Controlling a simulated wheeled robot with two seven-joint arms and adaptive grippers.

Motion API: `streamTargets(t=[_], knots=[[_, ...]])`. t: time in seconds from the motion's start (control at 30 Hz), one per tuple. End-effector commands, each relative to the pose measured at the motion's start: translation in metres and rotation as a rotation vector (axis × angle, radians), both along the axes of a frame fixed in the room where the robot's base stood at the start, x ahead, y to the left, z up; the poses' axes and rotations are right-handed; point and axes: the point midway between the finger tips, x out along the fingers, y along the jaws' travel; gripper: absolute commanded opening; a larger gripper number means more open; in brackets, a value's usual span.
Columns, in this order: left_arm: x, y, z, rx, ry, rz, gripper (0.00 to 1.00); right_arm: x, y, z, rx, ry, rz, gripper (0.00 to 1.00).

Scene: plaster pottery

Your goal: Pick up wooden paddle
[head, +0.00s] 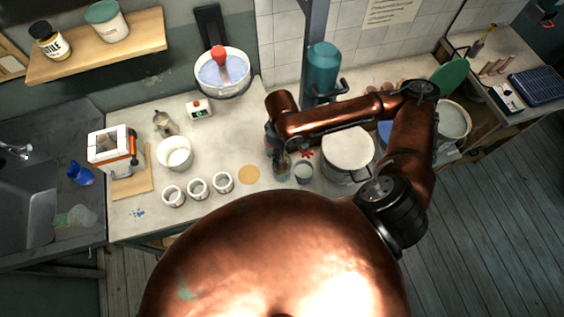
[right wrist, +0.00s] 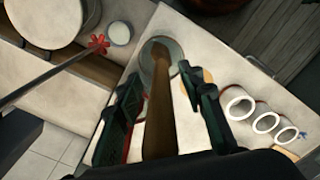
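The wooden paddle (right wrist: 158,105) is a long brown stick in the right wrist view, standing in a round grey container (right wrist: 152,52). My right gripper (right wrist: 158,85) is open, with one dark green finger on each side of the paddle and a visible gap to each. In the head view my right gripper (head: 279,150) points down over the small container (head: 282,171) on the worktop; the arm hides most of the paddle there. My left gripper is not in view.
A white cup (head: 303,173) stands close right of the container, and a large white-lidded pot (head: 348,150) farther right. A tan disc (head: 249,175) and several white cups (head: 223,182) lie to the left. A red object (right wrist: 98,43) on a rod is nearby.

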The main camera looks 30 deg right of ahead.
Motion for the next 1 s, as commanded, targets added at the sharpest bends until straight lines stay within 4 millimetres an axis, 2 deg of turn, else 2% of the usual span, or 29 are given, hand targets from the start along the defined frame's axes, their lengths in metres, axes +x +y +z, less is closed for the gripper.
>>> streamTargets(t=[0.1, 0.6, 1.0], knots=[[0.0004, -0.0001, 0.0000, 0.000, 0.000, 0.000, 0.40, -0.0001, 0.0001, 0.0002, 0.000, 0.000, 0.000, 0.34], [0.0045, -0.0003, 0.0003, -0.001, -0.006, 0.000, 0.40, -0.0002, -0.0001, 0.0005, -0.001, 0.001, 0.000, 0.00], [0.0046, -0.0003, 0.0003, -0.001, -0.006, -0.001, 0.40, 0.0000, -0.0001, 0.0014, 0.000, 0.000, 0.000, 0.00]])
